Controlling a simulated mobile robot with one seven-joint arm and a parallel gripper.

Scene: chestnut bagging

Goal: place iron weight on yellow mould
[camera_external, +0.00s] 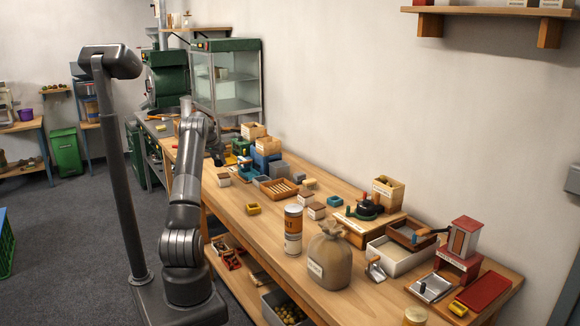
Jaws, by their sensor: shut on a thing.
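My gripper (217,157) is at the far part of the long wooden bench, low over the small objects there. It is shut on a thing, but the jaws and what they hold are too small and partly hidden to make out. I cannot pick out the iron weight. A small yellow mould-like block with a dark hollow (253,209) sits on the bench near its left edge, nearer the camera than my gripper and apart from it. A similar yellow piece (458,308) lies at the near right end. I cannot tell which is the yellow mould.
Near my gripper stand blue boxes (266,160), cardboard boxes (254,131) and a wooden slatted tray (279,189). A tall can (293,230) and a tied sack (329,258) stand at the near front. A blue mould-like block (335,202) lies mid-bench. Bare wood surrounds the nearer yellow block.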

